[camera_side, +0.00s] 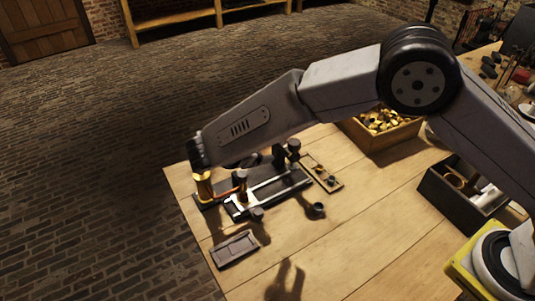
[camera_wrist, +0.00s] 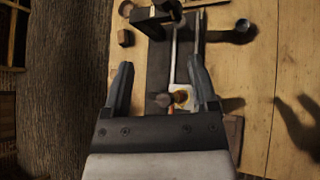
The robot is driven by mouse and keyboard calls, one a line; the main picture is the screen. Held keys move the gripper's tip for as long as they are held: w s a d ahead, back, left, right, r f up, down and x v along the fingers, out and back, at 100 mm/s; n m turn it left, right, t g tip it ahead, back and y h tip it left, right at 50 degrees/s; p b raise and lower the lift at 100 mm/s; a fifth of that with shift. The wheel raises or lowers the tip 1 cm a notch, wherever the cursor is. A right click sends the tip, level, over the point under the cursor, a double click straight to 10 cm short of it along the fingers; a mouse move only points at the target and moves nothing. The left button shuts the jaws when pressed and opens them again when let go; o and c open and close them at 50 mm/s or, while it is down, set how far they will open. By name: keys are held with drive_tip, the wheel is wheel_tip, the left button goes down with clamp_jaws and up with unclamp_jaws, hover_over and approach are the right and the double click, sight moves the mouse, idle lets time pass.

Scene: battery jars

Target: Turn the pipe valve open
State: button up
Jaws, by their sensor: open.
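A dark fixture board with a pale pipe (camera_wrist: 174,60) lies between the fingers of my gripper (camera_wrist: 160,68) in the wrist view. The pale pipe (camera_side: 273,183) also shows on the dark board in the side view. I cannot tell for certain which part is the valve's handle. My gripper is open, its fingers on either side of the board, with nothing visibly gripped. Its fingers cannot be made out clearly in the side view.
A flat dark tray (camera_side: 234,248) lies at the table's front left. A wooden box of brass pieces (camera_side: 371,139) and a dark open box (camera_side: 455,204) stand to the right. A small dark cup (camera_side: 317,210) stands right of the board. Bare table lies front right.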

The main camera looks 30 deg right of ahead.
sight(243, 174)
drive_tip(key=w+a+r+m+g+y, duration=0.3)
drive_tip(key=w+m+g+y, duration=0.1)
drive_tip(key=m+y, duration=0.8)
drive_tip(key=shift+m+h, duration=0.3)
drive_tip(key=shift+h, duration=0.5)
drive_tip(key=shift+d+f, duration=0.2)
drive_tip(key=shift+f, duration=6.2)
clamp_jaws()
